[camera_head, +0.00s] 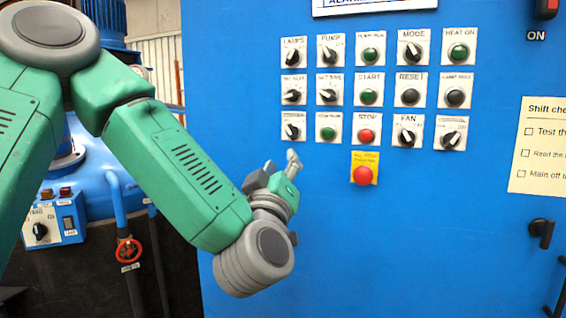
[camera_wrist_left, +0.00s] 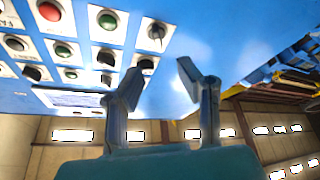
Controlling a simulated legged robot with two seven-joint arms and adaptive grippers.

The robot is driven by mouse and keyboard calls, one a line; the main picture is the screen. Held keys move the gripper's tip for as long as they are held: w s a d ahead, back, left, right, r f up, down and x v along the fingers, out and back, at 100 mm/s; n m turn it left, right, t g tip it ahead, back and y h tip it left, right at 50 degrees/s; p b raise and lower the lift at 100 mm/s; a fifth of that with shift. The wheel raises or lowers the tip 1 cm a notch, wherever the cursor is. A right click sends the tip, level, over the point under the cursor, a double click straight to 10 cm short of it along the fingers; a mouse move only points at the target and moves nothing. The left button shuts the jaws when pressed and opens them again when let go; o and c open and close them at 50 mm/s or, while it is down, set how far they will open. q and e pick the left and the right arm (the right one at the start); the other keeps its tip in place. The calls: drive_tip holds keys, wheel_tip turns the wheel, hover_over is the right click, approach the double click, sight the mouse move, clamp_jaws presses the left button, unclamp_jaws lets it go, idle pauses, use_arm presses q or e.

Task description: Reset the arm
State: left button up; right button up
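My left arm, green and grey, comes in from the left in the head view. Its left gripper (camera_head: 284,172) is in front of the blue control panel (camera_head: 245,60), just below the lower left knobs and left of the red emergency button (camera_head: 363,175). In the left wrist view the gripper's two fingers (camera_wrist_left: 158,85) stand apart with nothing between them, in front of the panel face. I cannot tell whether a fingertip touches the panel. My right gripper is in neither view.
The panel carries rows of labelled knobs and buttons, including a green start button (camera_head: 369,97) and a red stop button (camera_head: 366,135). A paper checklist (camera_head: 540,150) is at the right, above a black handle (camera_head: 541,233). A blue tank with pipes and a red valve wheel (camera_head: 129,250) stands at left.

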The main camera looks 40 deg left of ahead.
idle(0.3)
use_arm(q)
drive_tip(key=s+d+f+m+g+h, duration=0.1)
drive_tip(key=d+f+m+g+h, duration=0.15)
drive_tip(key=f, duration=0.75)
drive_tip(key=d+f+m+g+h, duration=0.2)
drive_tip(key=f+m+h, duration=0.15)
drive_tip(key=f, duration=0.75)
drive_tip(key=s+d+f+m+g+h, duration=0.1)
drive_tip(key=d+f+m+g+h, duration=0.15)
drive_tip(key=f, duration=0.75)
drive_tip(key=s+f+m+g+h, duration=0.25)
drive_tip(key=s+f+g, duration=0.35)
drive_tip(key=s+f, duration=0.75)
drive_tip(key=s+a+f+g, duration=0.1)
drive_tip(key=s+f+g, duration=0.2)
drive_tip(key=s, duration=0.4)
drive_tip(key=s+a+f+m+g+y, duration=0.1)
drive_tip(key=s+f+g, duration=0.2)
drive_tip(key=s+f, duration=0.3)
drive_tip(key=shift+s+a+f, duration=0.15)
drive_tip(key=shift+s+a, duration=0.2)
drive_tip(key=shift+s, duration=0.1)
